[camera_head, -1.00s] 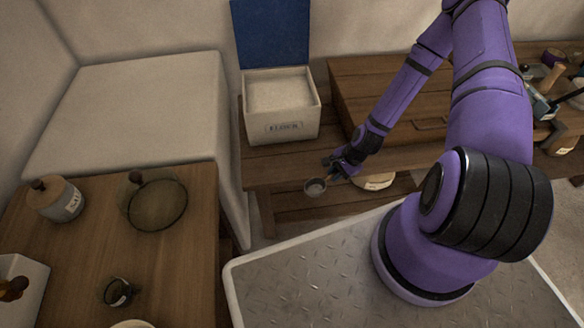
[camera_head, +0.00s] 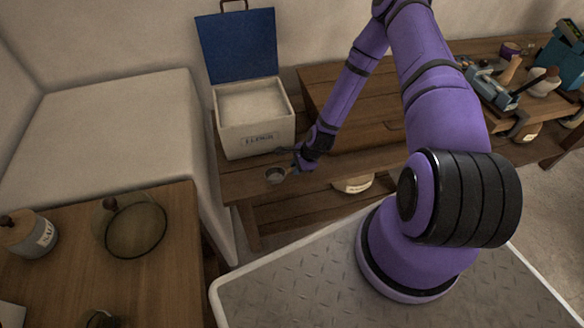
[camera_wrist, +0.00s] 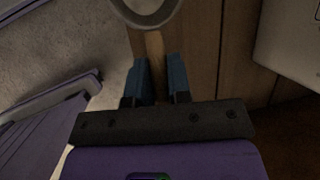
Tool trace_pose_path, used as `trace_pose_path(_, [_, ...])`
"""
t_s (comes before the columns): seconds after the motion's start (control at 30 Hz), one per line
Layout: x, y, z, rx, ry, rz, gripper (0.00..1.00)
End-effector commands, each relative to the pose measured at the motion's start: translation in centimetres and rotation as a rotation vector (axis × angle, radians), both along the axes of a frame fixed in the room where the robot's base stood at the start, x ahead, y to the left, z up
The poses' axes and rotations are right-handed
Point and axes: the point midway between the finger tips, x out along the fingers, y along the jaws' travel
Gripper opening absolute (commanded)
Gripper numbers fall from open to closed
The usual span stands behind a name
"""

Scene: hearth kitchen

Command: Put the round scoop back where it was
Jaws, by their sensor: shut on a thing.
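The round scoop (camera_head: 275,175) is a small grey cup on a short handle. My gripper (camera_head: 299,160) is shut on its handle and holds it near the front edge of the low wooden bench (camera_head: 238,185), in front of the flour bin. In the wrist view, my gripper's blue fingers (camera_wrist: 160,80) close on the wooden handle (camera_wrist: 155,48), and the scoop's round rim (camera_wrist: 148,20) is cut off at the top. I cannot tell whether the scoop touches the bench. The white flour bin (camera_head: 256,137) stands with its blue lid (camera_head: 238,45) up and flour inside.
A wooden table (camera_head: 165,275) at the left bears a salt jar (camera_head: 28,235) and a round glass lid (camera_head: 135,228). Scales (camera_head: 492,90) and other items crowd the right end. The bench front is mostly clear.

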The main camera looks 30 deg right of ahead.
Motion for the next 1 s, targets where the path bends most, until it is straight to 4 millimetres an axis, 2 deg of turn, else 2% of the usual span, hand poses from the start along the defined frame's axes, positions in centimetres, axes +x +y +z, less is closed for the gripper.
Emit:
trace_pose_path(0.1, [2.1, 0.1, -0.2, -0.001, -0.003, 0.002, 0.00])
trace_pose_path(0.23, [3.2, 0.1, -0.3, 0.000, 0.000, 0.001, 0.00])
trace_pose_path(0.37, [3.4, 0.1, -0.7, 0.000, 0.001, 0.001, 0.00])
trace_pose_path(0.6, [3.4, 0.1, -3.6, 0.000, 0.002, 0.002, 0.00])
trace_pose_path(0.93, [3.4, 0.1, -3.9, 0.000, 0.001, 0.001, 0.00])
trace_pose_path(0.97, [3.4, 0.1, -4.0, 0.000, 0.001, 0.001, 0.21])
trace_pose_path(1.0, [3.4, 0.1, -3.9, 0.000, 0.001, 0.001, 0.30])
